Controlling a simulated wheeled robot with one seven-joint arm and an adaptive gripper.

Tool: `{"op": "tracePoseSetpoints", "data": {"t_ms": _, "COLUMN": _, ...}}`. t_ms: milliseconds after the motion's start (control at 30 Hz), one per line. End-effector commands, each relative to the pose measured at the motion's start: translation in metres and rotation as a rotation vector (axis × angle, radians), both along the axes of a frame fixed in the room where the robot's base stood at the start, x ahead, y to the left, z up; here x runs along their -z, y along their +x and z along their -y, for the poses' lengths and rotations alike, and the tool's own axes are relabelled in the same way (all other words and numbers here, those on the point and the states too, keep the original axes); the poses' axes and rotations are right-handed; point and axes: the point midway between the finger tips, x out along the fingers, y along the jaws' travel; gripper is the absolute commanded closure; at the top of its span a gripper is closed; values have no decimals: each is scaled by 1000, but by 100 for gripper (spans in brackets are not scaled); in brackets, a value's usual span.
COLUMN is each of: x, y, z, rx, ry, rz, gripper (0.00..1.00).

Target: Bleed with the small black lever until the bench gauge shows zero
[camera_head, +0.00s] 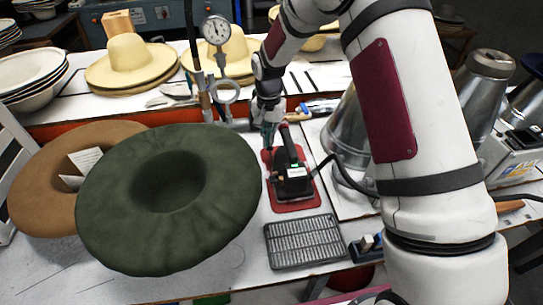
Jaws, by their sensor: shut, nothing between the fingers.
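The bench gauge (217,30) is a round white dial at the top of an upright pipe stand (203,95) at the back of the bench. Its needle is too small to read with certainty. My gripper (268,141) points down just right of the stand's foot, behind the iron. Its fingers are small in this view; they look closed, with nothing seen between them. I cannot make out the small black lever for certain; it may be hidden by my gripper or the stand. Whether my gripper touches anything cannot be told.
A black iron (292,178) stands on a red mat (297,206), close in front of my gripper. A dark ribbed plate (303,242) lies nearer. Green (225,200) and brown (40,190) felt hats fill the left. Straw hats (128,62) stand behind; metal cones (480,90) stand right.

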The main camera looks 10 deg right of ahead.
Motion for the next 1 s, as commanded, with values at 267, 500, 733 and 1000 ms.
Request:
{"op": "tracePoseSetpoints", "data": {"t_ms": 267, "x": -13, "y": 0, "z": 0, "rx": 1, "ry": 1, "rz": 3, "gripper": 100}}
{"op": "tracePoseSetpoints", "data": {"t_ms": 500, "x": -31, "y": 0, "z": 0, "rx": 1, "ry": 0, "rz": 2, "gripper": 100}}
{"op": "tracePoseSetpoints", "data": {"t_ms": 733, "x": -47, "y": 0, "z": 0, "rx": 0, "ry": 0, "rz": 2, "gripper": 100}}
{"op": "tracePoseSetpoints", "data": {"t_ms": 1000, "x": -66, "y": 0, "z": 0, "rx": 0, "ry": 0, "rz": 2, "gripper": 100}}
